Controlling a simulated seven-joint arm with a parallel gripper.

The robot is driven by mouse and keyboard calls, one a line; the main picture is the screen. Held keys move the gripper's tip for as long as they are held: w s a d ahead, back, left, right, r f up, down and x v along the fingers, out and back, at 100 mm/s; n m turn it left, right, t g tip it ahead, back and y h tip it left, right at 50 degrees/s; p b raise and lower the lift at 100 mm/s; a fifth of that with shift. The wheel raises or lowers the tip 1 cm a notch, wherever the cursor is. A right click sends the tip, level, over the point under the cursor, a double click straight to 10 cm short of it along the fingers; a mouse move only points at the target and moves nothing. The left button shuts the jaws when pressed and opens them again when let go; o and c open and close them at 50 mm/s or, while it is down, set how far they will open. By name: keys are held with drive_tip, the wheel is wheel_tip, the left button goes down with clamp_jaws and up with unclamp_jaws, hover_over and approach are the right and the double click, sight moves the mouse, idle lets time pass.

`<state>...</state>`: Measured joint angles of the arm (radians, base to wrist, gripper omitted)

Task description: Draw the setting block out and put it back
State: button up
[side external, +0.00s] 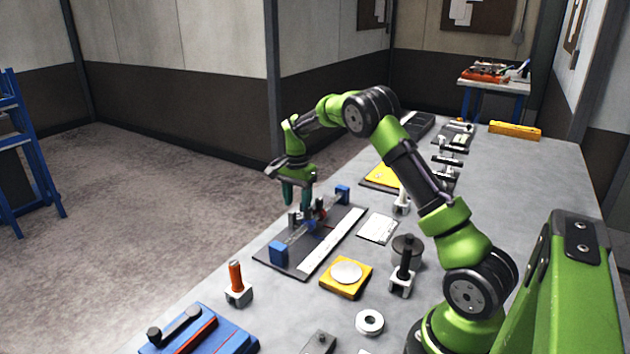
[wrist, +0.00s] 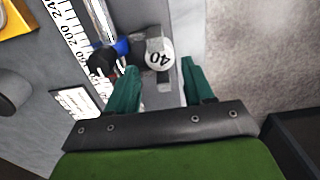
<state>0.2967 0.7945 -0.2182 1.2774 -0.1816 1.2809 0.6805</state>
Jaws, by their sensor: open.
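The setting block seems to be the grey piece (wrist: 166,42) with a round white face marked 40 in the wrist view. It sits beside a dark and blue slider (wrist: 121,46) on a bright rail. My gripper (wrist: 159,64) is open, its two green fingers apart and empty, with the marked piece just beyond and between the fingertips. I cannot tell whether they touch it. In the side view my gripper (side external: 297,204) points down over the rail fixture, whose dark base (side external: 268,259) carries blue end blocks (side external: 279,252) and a white scale (side external: 333,240). The fingers partly hide the pieces there.
A yellow plate with a pale disc (side external: 346,273), an orange-handled tool in a holder (side external: 236,281), a black-handled tool (side external: 405,259), a metal ring (side external: 369,322) and a white card (side external: 378,228) stand around the fixture. The bench edge is close on the fixture's left.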

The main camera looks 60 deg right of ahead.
sight(298, 215)
drive_tip(key=shift+f, duration=2.9)
drive_tip(key=shift+s+f, duration=0.1)
drive_tip(key=shift+f, duration=0.3)
drive_tip(key=shift+c, duration=0.4)
drive_tip(key=c, duration=0.6)
drive_tip(key=shift+a, duration=0.1)
drive_tip(key=shift+r, duration=0.2)
